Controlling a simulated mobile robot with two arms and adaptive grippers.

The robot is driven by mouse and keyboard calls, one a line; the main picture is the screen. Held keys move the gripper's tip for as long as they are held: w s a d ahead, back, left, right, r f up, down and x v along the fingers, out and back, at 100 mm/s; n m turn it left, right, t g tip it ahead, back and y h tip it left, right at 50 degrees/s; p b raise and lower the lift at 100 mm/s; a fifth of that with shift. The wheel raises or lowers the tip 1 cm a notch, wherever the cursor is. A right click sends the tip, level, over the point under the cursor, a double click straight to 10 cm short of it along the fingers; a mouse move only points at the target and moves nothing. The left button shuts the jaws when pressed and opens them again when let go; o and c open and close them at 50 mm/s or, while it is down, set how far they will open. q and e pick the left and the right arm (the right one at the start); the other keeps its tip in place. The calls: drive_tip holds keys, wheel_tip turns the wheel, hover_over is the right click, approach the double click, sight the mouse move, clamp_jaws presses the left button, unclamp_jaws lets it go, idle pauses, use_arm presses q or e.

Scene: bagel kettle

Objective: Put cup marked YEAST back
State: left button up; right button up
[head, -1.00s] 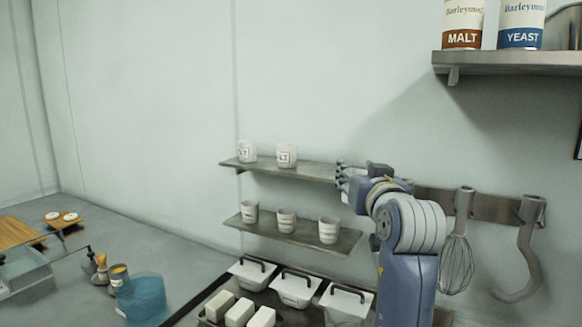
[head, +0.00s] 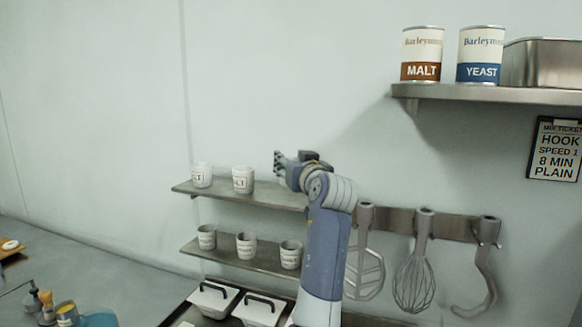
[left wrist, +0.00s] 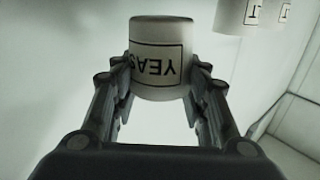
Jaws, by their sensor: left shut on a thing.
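The white cup marked YEAST (left wrist: 158,65) is between the fingers of my left gripper (left wrist: 160,88) in the left wrist view. The gripper is shut on it, and its label reads upside down there. In the head view my left gripper (head: 282,166) is at the right part of the upper wall shelf (head: 275,196), just right of two white cups. The held cup cannot be made out there. The right one of those cups (head: 243,179) and the left one (head: 202,175) have labels partly readable as ending in LT. My right gripper is not in view.
The lower shelf (head: 222,252) holds three cups (head: 246,245). White lidded containers (head: 213,299) stand below. A rail with a whisk (head: 415,280) and hook (head: 487,275) is at right. A high shelf (head: 480,94) holds MALT (head: 421,55) and YEAST (head: 481,55) cans.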

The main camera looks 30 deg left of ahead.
use_arm(q)
drive_tip(key=shift+w+a, duration=0.2)
drive_tip(key=shift+w, duration=0.1)
drive_tip(key=shift+w+f, duration=0.1)
drive_tip(key=shift+f, duration=0.1)
wheel_tip(320, 180, down, 2)
drive_tip(key=shift+p, duration=0.85)
drive_tip(key=shift+f, duration=0.8)
drive_tip(key=o, duration=1)
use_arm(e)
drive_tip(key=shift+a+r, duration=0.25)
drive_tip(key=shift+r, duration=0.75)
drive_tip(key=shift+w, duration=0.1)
